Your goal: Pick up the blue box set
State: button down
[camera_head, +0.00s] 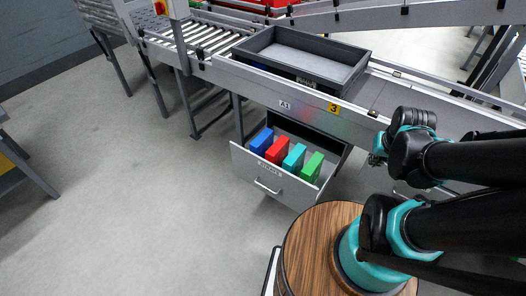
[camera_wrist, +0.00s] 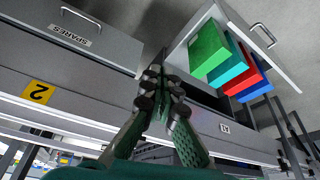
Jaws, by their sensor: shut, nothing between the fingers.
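The blue box (camera_head: 262,140) stands at the left end of a row in an open grey drawer (camera_head: 243,165) under the conveyor. In the wrist view the blue box (camera_wrist: 256,84) shows at the far right end of the row, partly covered by the red one. My gripper (camera_wrist: 163,82) is shut and empty. In the wrist view it is left of the drawer and apart from the boxes. In the head view my arm is at the right, and its fingers are hard to make out there.
Red (camera_head: 277,149), teal (camera_head: 294,158) and green (camera_head: 312,166) boxes stand beside the blue one in the drawer. A grey tray (camera_head: 345,82) sits on the conveyor above. A closed drawer marked SPARES (camera_wrist: 80,40) is at the wrist view's left. The floor (camera_head: 150,220) is clear at left.

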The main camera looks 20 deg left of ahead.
jog(key=c, duration=2.2)
grip_release()
jog(key=shift+o, duration=1.1)
jog(key=shift+w, duration=0.15)
jog(key=o, duration=1)
jog(key=shift+m+g+y, duration=0.3)
jog(key=shift+m+g, duration=0.1)
jog(key=w+a+r, duration=0.1)
jog(key=w, duration=0.1)
jog(key=w+a, duration=0.2)
jog(key=w, duration=0.1)
jog(key=w+a+r, duration=0.1)
jog(key=w+a, duration=0.1)
jog(key=w, duration=0.1)
jog(key=shift+w+a+r, duration=0.1)
jog(key=shift+a+r, duration=0.15)
jog(key=shift+r, duration=0.1)
jog(key=shift+c, duration=0.2)
jog(key=shift+o, duration=0.8)
jog(key=w+a+m+g, duration=0.1)
jog(key=w+a, duration=0.8)
jog(key=a, duration=0.1)
jog(key=shift+w+a, duration=0.15)
jog(key=shift+a, duration=0.25)
jog(key=m+g, duration=0.2)
send_over(262, 137)
notch_tip(262, 137, down, 10)
notch_tip(262, 137, down, 17)
jog(key=shift+f, duration=0.1)
